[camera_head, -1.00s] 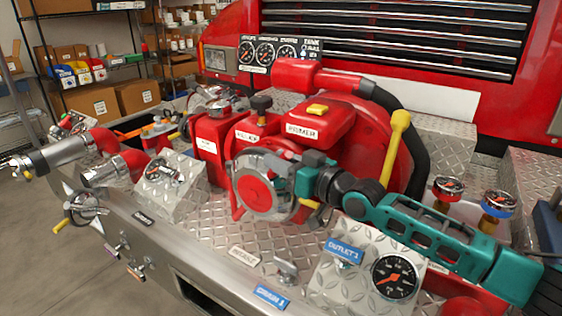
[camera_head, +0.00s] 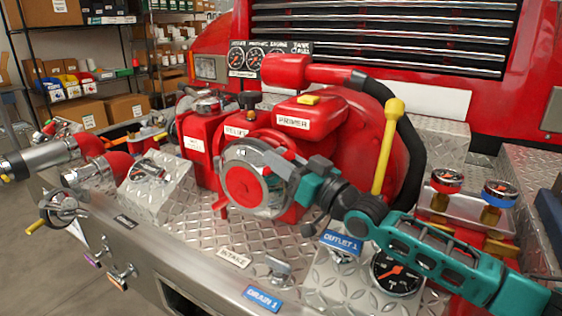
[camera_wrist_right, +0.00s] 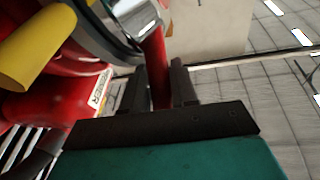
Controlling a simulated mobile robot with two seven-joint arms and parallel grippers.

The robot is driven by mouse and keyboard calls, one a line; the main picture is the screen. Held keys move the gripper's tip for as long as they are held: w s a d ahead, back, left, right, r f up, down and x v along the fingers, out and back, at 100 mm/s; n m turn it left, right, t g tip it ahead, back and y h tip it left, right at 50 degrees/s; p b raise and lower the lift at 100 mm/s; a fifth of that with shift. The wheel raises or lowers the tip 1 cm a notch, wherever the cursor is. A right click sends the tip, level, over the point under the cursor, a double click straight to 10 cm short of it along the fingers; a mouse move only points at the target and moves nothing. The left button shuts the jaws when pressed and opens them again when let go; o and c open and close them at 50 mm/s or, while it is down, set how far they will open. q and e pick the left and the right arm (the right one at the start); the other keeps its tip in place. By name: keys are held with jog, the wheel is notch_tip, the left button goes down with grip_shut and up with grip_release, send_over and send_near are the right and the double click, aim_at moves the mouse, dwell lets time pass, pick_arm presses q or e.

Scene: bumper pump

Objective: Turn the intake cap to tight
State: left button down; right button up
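The intake cap (camera_head: 243,186) is a round silver ring with a red centre and red lugs, on the front of the red pump. My right gripper (camera_head: 292,170), teal with dark fingers, reaches it from the right. In the right wrist view my right gripper's fingers (camera_wrist_right: 160,88) stand on both sides of a red lug (camera_wrist_right: 156,65) and appear shut on it. The cap's silver rim (camera_wrist_right: 128,14) shows just above. The INTAKE label (camera_head: 233,258) is on the tread plate below the cap. My left gripper is not in view.
A yellow lever (camera_head: 390,145) and black hose (camera_head: 412,150) rise behind my right arm. The outlet gauge (camera_head: 397,272) lies under the arm. A drain handle (camera_head: 277,268) is below the cap. Silver pipes (camera_head: 40,160) stick out at left.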

jog(key=shift+o, duration=1.4)
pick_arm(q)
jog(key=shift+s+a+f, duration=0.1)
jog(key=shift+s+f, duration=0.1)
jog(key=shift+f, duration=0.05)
pick_arm(e)
jog(key=shift+o, duration=0.4)
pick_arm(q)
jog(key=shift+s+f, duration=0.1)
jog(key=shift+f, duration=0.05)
pick_arm(e)
jog(key=shift+r, duration=0.1)
pick_arm(q)
jog(key=p, duration=0.1)
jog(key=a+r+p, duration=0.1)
jog(key=p, duration=0.1)
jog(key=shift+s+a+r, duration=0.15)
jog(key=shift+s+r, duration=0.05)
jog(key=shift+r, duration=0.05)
pick_arm(e)
notch_tip(320, 180, up, 20)
jog(key=shift+c, duration=0.3)
